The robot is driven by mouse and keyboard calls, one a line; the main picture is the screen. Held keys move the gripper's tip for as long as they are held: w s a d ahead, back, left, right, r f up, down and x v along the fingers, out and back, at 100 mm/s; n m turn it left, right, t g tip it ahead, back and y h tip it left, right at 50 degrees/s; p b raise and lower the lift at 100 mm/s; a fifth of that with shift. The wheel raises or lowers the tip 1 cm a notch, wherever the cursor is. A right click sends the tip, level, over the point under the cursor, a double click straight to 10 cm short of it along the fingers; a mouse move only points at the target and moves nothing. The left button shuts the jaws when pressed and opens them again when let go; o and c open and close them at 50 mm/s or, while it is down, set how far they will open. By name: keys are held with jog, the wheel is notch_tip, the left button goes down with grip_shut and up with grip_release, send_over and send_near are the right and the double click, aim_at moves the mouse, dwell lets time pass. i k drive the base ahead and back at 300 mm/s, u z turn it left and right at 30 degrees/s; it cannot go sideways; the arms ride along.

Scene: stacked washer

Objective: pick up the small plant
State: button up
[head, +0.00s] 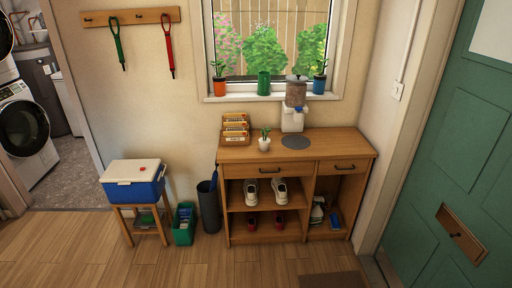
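A small plant in a white pot (264,144) stands upright on top of the wooden cabinet (337,143), left of its middle. Two more potted plants stand on the windowsill: one in an orange pot (219,87) at the left and one in a blue pot (319,84) at the right. The plant on the cabinet has the smallest pot of these. My gripper is not in view.
A cooler (133,181) on a stool, a green bin (184,224) and a dark bin (209,207) stand left. Floor in front is mostly clear.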

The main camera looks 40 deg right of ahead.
aim_at(264, 142)
jog(key=z, duration=0.05)
jog(key=i, duration=0.95)
jog(key=u, duration=0.05)
